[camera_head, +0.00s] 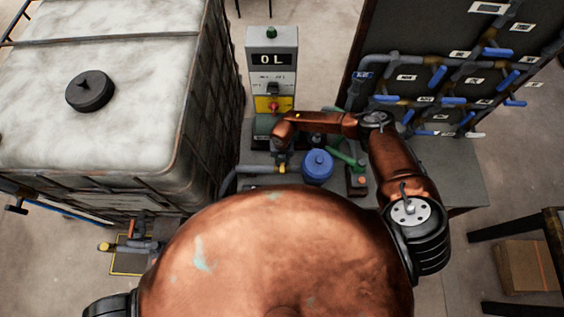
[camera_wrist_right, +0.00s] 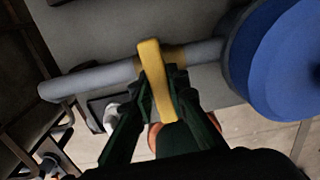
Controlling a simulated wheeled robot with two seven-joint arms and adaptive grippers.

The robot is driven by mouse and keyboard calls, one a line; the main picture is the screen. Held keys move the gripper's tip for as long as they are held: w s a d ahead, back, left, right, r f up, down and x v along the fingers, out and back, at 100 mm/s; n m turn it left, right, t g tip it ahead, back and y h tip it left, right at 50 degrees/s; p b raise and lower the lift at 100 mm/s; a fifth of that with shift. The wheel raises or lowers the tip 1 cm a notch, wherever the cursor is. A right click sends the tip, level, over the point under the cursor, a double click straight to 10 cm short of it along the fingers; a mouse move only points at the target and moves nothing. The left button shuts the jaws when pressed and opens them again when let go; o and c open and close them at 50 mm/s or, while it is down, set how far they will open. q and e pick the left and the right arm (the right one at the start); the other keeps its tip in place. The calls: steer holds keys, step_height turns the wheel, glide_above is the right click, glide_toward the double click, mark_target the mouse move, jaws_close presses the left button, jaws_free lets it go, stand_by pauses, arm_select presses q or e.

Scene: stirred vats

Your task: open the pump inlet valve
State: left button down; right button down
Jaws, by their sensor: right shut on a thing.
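The pump inlet valve has a yellow lever handle (camera_wrist_right: 155,80) on a grey pipe (camera_wrist_right: 95,80) in the right wrist view. The lever lies crosswise to the pipe, beside the large blue pump body (camera_wrist_right: 280,60). My right gripper (camera_wrist_right: 160,92) is shut on the lever, with a dark finger on each side of it. In the head view my right gripper (camera_head: 281,152) reaches down over the pipe just left of the blue pump (camera_head: 317,166). The valve is mostly hidden there, with only a small yellowish part (camera_head: 283,168) showing. My left gripper is out of view.
A control box (camera_head: 272,75) reading "0L" stands behind the pump, with a red knob on a yellow plate. A green lever (camera_head: 342,155) is right of the pump. A large white tank (camera_head: 110,100) is at left. A panel of blue-handled valves (camera_head: 440,100) is at right.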

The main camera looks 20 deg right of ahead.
steer(key=n+b, duration=0.2)
steer(key=n, duration=0.2)
steer(key=shift+f+b, duration=0.1)
steer(key=shift+b, duration=0.25)
steer(key=n+b, duration=0.3)
steer(key=n, duration=0.1)
steer(key=shift+n, duration=0.3)
steer(key=n+b, duration=0.4)
steer(key=n, duration=0.1)
steer(key=shift+n+b, duration=1.7)
steer(key=shift+n, duration=0.3)
steer(key=shift+r, duration=0.2)
steer(key=c, duration=1.8)
jaws_free()
steer(key=shift+c, duration=0.2)
